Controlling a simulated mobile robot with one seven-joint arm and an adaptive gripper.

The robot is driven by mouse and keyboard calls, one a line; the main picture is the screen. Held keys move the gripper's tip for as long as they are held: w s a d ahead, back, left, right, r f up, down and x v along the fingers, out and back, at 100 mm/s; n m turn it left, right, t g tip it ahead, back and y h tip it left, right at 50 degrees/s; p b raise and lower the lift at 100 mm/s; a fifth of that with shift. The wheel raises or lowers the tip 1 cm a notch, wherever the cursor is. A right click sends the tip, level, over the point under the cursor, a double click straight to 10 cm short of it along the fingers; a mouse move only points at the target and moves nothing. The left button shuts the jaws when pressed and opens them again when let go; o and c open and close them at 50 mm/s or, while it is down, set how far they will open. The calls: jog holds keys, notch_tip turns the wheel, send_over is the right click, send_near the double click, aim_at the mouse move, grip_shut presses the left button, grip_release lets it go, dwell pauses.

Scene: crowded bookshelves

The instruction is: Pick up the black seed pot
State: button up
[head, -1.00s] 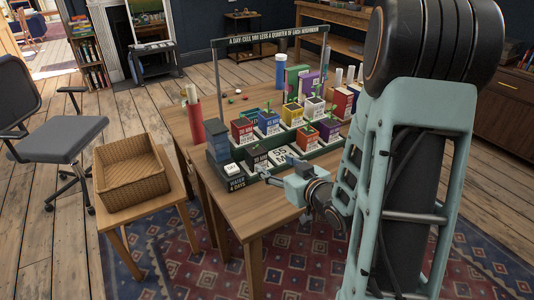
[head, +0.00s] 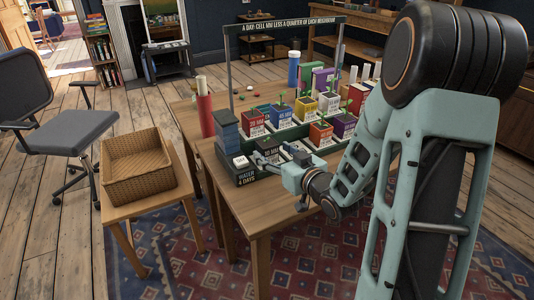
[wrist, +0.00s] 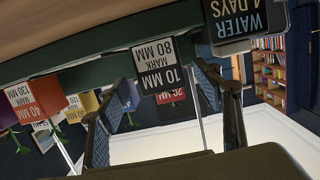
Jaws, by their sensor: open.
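The black seed pot (head: 268,146) stands in the front row of the dark stand, at its left end. In the wrist view, which is upside down, the pot (wrist: 157,57) shows its white label reading 10 MM, MARK 80 MM. My gripper (head: 264,161) is close in front of the pot in the head view. In the wrist view its two ridged fingers (wrist: 158,80) are open, one to each side of the pot's label. I cannot tell whether they touch the pot. Its lower part is partly hidden by my gripper in the head view.
A dark WATER 4 DAYS block (head: 240,168) stands close to the left of the pot. A wicker basket (head: 137,168) sits on a side table. The front table edge is clear.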

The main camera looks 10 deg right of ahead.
aim_at(272, 152)
jog(key=b+x, duration=0.1)
jog(key=x, duration=0.3)
jog(key=shift+w+a+f, duration=0.1)
jog(key=shift+f, duration=0.1)
jog(key=shift+c, duration=0.4)
jog(key=c, duration=1.3)
